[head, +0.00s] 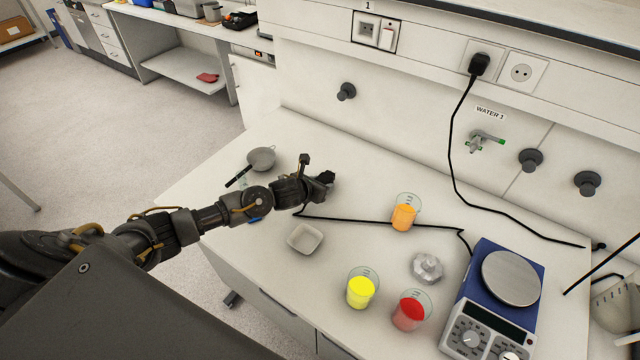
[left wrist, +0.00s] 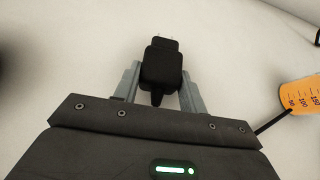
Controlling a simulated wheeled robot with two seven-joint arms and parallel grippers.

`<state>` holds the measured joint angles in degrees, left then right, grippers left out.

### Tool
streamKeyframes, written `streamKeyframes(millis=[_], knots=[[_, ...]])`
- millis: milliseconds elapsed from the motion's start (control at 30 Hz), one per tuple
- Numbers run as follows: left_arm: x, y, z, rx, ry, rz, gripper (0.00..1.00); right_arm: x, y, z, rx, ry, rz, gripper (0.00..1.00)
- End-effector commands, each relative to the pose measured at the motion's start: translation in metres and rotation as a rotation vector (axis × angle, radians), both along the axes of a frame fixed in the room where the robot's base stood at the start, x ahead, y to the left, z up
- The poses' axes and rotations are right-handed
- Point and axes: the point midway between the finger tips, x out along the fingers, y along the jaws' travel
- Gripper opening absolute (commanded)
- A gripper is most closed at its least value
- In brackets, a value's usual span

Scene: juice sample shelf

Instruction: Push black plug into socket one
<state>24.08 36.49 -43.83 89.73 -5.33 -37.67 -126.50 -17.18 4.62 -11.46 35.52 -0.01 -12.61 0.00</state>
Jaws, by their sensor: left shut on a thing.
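My left gripper (head: 322,184) is above the bench, shut on the black plug (head: 328,178). In the left wrist view the gripper (left wrist: 158,85) has one finger on each side of the black plug (left wrist: 162,63), whose pins point away from the gripper. Its black cable runs across the bench toward the blue scale. Socket one (head: 367,29), marked "1", is on the wall panel at the top, with a switch beside it and no plug in it. The plug is well below and apart from it. My right gripper is not in view.
Beakers with orange (head: 403,217), yellow (head: 360,292) and red liquid (head: 409,312) stand right of the gripper, near the blue scale (head: 506,285). A white dish (head: 304,238) and a grey bowl (head: 262,158) are near my arm. Another black plug (head: 480,64) sits in a wall socket.

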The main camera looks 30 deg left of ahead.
Motion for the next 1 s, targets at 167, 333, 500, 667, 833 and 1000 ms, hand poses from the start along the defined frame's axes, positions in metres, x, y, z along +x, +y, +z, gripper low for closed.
streamKeyframes(millis=[167,333,500,667,833,1000], knots=[[0.0,0.0,0.023,0.0,-0.001,0.0,0.1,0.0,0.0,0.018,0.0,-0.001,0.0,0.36],[0.001,0.0,0.04,0.0,-0.002,-0.001,0.1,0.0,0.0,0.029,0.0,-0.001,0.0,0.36],[0.0,0.0,0.044,0.0,-0.001,0.0,0.1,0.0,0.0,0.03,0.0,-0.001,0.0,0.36],[0.0,0.0,0.044,0.0,-0.001,0.0,0.1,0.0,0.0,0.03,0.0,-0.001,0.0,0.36],[0.0,-0.003,0.044,-0.001,-0.002,0.006,0.1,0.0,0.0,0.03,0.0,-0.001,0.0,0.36],[-0.016,-0.044,0.054,-0.005,-0.005,-0.119,0.1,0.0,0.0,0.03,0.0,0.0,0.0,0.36]])
